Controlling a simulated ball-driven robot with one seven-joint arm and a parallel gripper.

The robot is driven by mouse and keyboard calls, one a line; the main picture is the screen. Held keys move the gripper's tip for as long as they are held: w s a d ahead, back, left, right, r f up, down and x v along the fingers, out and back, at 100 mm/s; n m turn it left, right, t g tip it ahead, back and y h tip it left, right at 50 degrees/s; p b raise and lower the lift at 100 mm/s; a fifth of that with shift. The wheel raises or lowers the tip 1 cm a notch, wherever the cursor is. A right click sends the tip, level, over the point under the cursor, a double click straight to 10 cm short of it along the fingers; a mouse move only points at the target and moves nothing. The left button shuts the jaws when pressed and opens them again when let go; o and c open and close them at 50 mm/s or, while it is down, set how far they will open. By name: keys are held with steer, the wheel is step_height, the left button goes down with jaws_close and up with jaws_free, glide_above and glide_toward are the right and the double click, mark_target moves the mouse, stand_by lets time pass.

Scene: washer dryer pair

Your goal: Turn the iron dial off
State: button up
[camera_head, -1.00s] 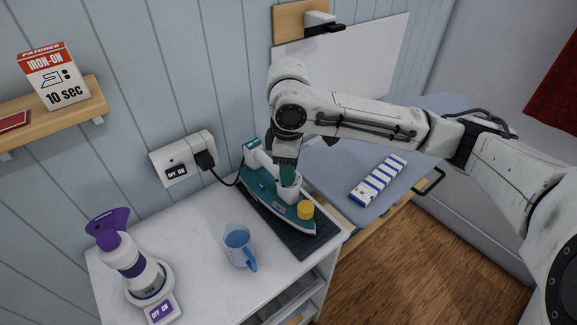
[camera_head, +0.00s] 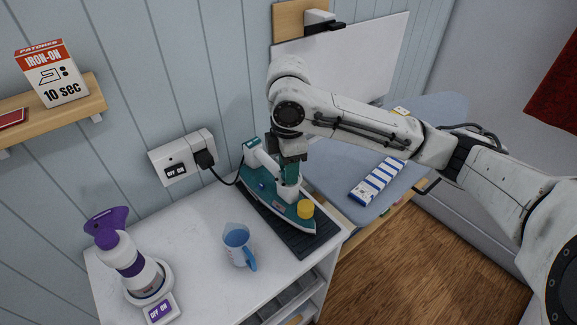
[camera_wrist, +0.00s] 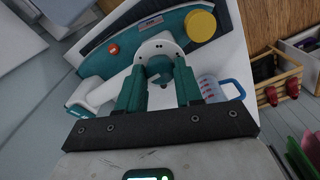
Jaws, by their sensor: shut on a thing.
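The teal and white iron (camera_head: 270,190) lies on a dark ribbed mat (camera_head: 310,239) on the white counter. Its white handle (camera_wrist: 108,90) and a white rounded mount (camera_wrist: 158,48) show in the wrist view. A yellow round cap (camera_wrist: 201,26) sits near its tip, and a small orange-red button (camera_wrist: 114,49) is on its body. My gripper (camera_wrist: 158,82) is over the iron, its two teal fingers pointing down at the white mount. They are shut on a dark teal round part, likely the dial, inside the mount. Any dial marking is hidden by the fingers.
A blue measuring jug (camera_head: 238,245) stands close beside the iron. A wall socket (camera_head: 183,158) holds the iron's plug and cord. An ironing board (camera_head: 335,170) is behind to the right.

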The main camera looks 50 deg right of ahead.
steer(key=o, duration=1)
steer(key=shift+o, duration=0.2)
step_height(320, 180, up, 11)
steer(key=shift+f, duration=0.15)
stand_by(0.4)
